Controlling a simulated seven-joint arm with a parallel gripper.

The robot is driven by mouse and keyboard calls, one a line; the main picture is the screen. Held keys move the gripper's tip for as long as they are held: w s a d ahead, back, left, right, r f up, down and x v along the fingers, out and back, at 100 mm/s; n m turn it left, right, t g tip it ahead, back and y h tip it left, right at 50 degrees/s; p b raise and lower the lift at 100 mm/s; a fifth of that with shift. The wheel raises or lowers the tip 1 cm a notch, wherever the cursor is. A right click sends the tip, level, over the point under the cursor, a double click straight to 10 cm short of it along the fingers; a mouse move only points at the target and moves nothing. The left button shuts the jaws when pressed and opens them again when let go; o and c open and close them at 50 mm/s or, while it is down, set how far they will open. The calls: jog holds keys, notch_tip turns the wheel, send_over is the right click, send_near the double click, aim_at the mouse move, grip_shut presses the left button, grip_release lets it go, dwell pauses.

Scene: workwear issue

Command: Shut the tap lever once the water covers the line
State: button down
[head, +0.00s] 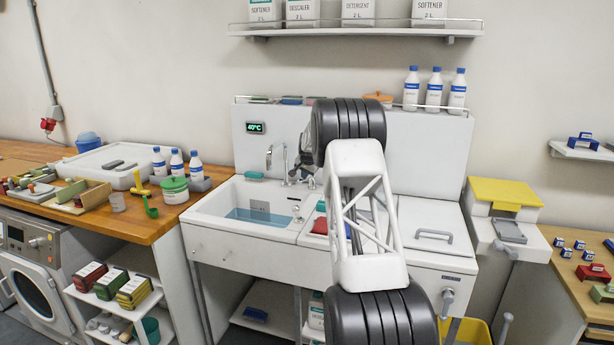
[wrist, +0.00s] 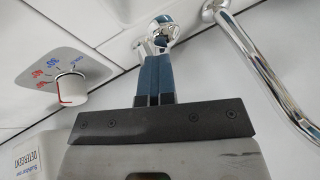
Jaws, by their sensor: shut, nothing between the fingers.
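The white sink basin (head: 207,207) holds blue water (head: 245,215). A small grey plate (head: 260,207) shows on its inner wall; I cannot make out a line on it. The chrome tap spout (head: 284,160) stands behind the basin; I cannot tell whether water runs from it. In the wrist view the spout (wrist: 262,70) curves down at the right. The chrome tap lever fitting (wrist: 158,36) is just beyond my gripper's blue fingertips (wrist: 153,62). The fingers are shut together and empty, close to the fitting; contact is unclear. In the head view my arm hides most of this.
A temperature dial (wrist: 72,88) sits left of the fingers, near a detergent container (wrist: 40,155). White bottles (head: 177,163) and a green-lidded tub (head: 174,190) stand left of the sink. A shelf (head: 350,32) with containers hangs above. A display (head: 256,128) reads 40°C.

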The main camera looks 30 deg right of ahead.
jog(key=shift+a+f, duration=0.25)
jog(key=shift+f, duration=0.05)
jog(key=s+d+v, duration=0.1)
jog(key=v, duration=1.2)
jog(key=shift+s+d, duration=0.25)
jog(key=shift+s, duration=0.05)
dwell(0.6)
jog(key=shift+r, duration=0.1)
